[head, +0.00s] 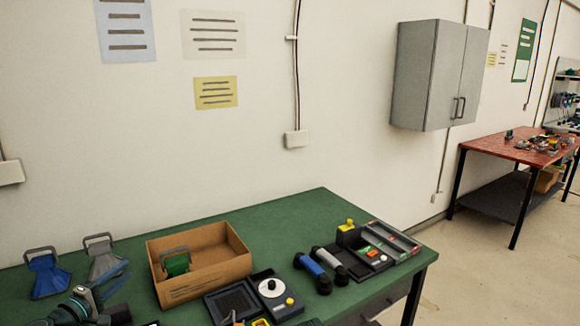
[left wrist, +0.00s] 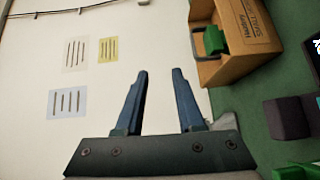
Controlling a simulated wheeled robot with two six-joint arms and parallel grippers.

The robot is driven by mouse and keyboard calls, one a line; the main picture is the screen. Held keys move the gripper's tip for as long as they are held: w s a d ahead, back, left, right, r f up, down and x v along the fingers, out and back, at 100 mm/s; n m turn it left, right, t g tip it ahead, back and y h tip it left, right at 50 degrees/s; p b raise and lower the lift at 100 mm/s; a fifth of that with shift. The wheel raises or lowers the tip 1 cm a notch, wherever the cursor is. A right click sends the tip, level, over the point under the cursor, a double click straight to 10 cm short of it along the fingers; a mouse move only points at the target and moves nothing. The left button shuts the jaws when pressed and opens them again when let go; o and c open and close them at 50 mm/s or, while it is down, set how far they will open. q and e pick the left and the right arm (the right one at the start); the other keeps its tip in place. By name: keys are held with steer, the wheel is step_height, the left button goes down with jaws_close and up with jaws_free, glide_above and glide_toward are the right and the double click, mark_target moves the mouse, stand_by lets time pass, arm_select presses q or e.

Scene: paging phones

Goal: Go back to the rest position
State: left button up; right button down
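My left gripper (head: 118,278) is low at the left of the head view, over the green table (head: 300,215). In the left wrist view its two blue fingers (left wrist: 158,100) stand wide apart with nothing between them. A blue handled item (head: 46,277) and a grey handled item (head: 103,262) stand behind and to the left of it. A green handled item (head: 177,265) is inside the open cardboard box (head: 222,279); it also shows in the left wrist view (left wrist: 214,40). My right gripper is not in view.
A blue handset (head: 313,271) and a grey handset (head: 331,265) lie right of the box. A dark dial device (head: 275,292), a black tray (head: 232,302) and other devices lie nearby. The table's back strip is clear. A grey cabinet (head: 425,80) hangs on the wall.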

arm_select(q)
steer(key=s+d+f+m+g, duration=0.2)
steer(key=d+f+m+g, duration=0.1)
steer(key=d+f, duration=0.3)
steer(key=s+d+f+m+g, duration=0.1)
steer(key=d+f+m+g, duration=0.3)
steer(key=d, duration=0.7)
steer(key=s+d+f+m+g, duration=0.2)
steer(key=d+f+m+g, duration=0.2)
steer(key=d+f+g, duration=0.2)
steer(key=shift+s+d+f, duration=0.2)
steer(key=shift+d+f, duration=0.4)
steer(key=shift+d, duration=0.15)
steer(key=shift+s+d+f, duration=0.15)
steer(key=shift+d+f, duration=0.4)
steer(key=shift+d, duration=0.2)
steer(key=s+d+f+m+g+y+b, duration=0.4)
steer(key=s+d+f+m+y+b, duration=0.2)
steer(key=s+d+f+m+b, duration=0.5)
step_height(320, 180, up, 10)
steer(key=d+n+p, duration=0.1)
steer(key=n+p, duration=0.2)
steer(key=p, duration=1)
steer(key=shift+s+r, duration=0.25)
steer(key=shift+s, duration=0.15)
steer(key=shift+d, duration=0.1)
